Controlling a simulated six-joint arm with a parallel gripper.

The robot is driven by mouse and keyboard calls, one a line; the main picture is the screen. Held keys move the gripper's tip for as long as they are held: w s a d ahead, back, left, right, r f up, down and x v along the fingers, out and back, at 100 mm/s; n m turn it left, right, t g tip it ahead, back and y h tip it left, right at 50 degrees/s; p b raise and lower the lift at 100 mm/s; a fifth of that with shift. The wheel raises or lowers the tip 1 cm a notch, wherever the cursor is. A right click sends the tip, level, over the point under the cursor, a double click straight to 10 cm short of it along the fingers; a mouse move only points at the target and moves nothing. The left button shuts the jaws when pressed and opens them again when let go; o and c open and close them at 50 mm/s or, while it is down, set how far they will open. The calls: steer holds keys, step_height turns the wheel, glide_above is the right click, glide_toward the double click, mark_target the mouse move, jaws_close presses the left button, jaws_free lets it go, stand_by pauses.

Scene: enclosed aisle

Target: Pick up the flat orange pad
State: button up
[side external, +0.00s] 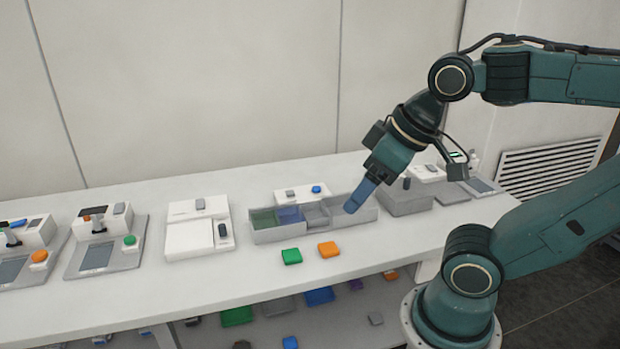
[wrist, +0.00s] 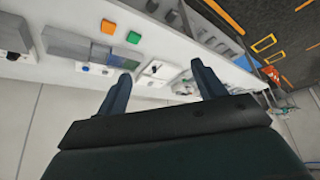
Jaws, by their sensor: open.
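The flat orange pad (side external: 328,249) lies on the white bench top near its front edge, in front of the grey divided tray. It also shows in the wrist view (wrist: 108,27), upper left. A flat green pad (side external: 291,256) lies just left of it in the side view, with a small gap between them. My gripper (side external: 351,208) is above the right end of the tray, behind and to the right of the orange pad and apart from it. In the wrist view its two fingers (wrist: 160,82) are spread with nothing between them.
The grey divided tray (side external: 268,236) stands behind the pads. A white device (side external: 197,235) stands to the left and a grey box (side external: 405,203) to the right. The bench around the pads is clear. A lower shelf (side external: 350,325) holds several loose pieces.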

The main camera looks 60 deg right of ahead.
steer(key=shift+w, duration=0.1)
steer(key=m+g, duration=0.6)
steer(key=m, duration=0.3)
glide_above(329, 248)
step_height(329, 248, down, 17)
steer(key=shift+f, duration=0.15)
steer(key=shift+f, duration=0.1)
steer(key=shift+f, duration=4.2)
steer(key=shift+f, duration=0.1)
steer(key=shift+f, duration=2.5)
